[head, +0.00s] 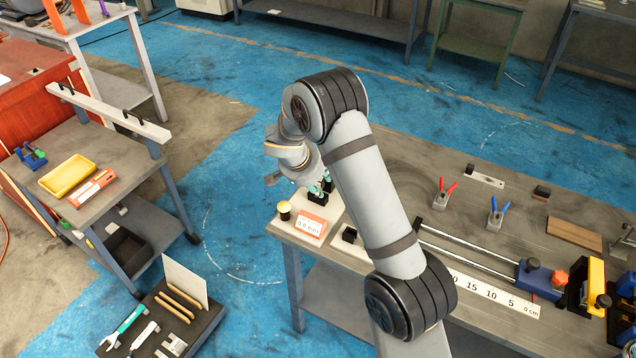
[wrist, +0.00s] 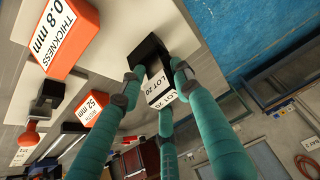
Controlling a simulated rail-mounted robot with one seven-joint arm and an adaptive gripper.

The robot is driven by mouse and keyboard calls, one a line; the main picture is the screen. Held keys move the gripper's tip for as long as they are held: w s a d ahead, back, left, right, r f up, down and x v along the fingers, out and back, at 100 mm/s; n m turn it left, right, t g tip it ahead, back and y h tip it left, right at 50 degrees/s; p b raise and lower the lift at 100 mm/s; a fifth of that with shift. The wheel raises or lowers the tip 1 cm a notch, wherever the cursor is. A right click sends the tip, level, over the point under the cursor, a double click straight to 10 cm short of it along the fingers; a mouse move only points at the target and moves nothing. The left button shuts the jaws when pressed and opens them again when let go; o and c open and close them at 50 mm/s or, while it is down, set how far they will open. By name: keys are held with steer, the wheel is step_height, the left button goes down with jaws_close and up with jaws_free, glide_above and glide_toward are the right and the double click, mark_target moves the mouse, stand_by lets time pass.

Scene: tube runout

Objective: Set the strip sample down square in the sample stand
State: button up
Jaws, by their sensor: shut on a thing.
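My gripper (head: 322,188) is at the far left corner of the main bench, low over a small black block. In the wrist view its teal fingers (wrist: 155,80) close around a small white piece marked LOT 29 (wrist: 160,92), which I take for the strip sample. A black block (wrist: 150,48), likely the sample stand, is right at the fingertips on the pale plate (wrist: 110,20). It also shows under the fingers in the head view (head: 317,198). I cannot tell whether the sample touches the stand or sits square; the fingers cover much of it.
An orange 52 mm sign (wrist: 90,108) is left of the fingers. Pliers stands (head: 445,194) and a rail gauge (head: 540,275) are to the right.

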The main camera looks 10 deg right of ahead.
steer(key=c, duration=0.6)
steer(key=shift+w+r, duration=0.1)
steer(key=shift+r, duration=0.4)
jaws_close()
step_height(320, 180, up, 3)
steer(key=shift+f, duration=0.15)
steer(key=s+d+r+b, duration=0.3)
steer(key=s+d+r, duration=0.3)
steer(key=d, duration=0.4)
steer(key=shift+r, duration=0.65)
steer(key=shift+s, duration=0.1)
